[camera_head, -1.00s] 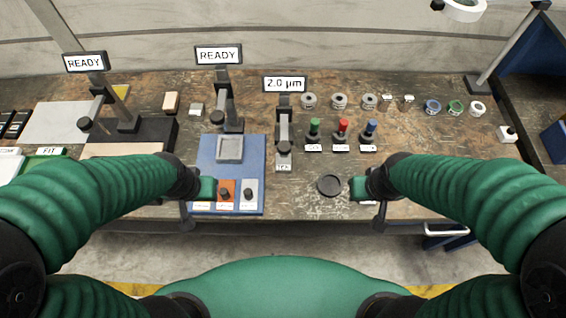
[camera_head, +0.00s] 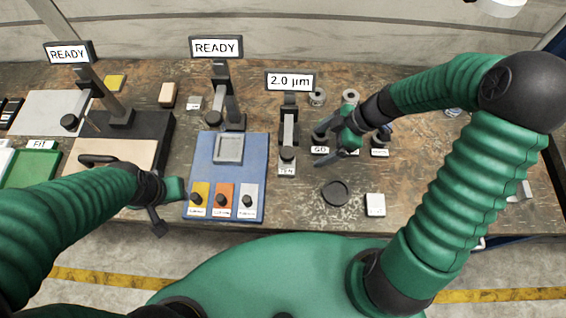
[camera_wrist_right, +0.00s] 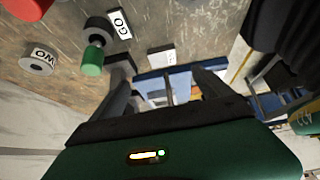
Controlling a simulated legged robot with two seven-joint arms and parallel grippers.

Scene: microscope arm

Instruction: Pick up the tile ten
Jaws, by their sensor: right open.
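The tile with the label TEN (camera_head: 287,171) lies at the foot of the small gauge under the "2.0 µm" display (camera_head: 290,82).
The blue board (camera_head: 254,150) carries a grey square tray (camera_head: 228,149) and yellow, orange and grey knob pads. A black round dish (camera_head: 336,193) and a white block (camera_head: 375,205) lie near the front edge. A green peg (camera_wrist_right: 92,60) stands close to my right fingers.

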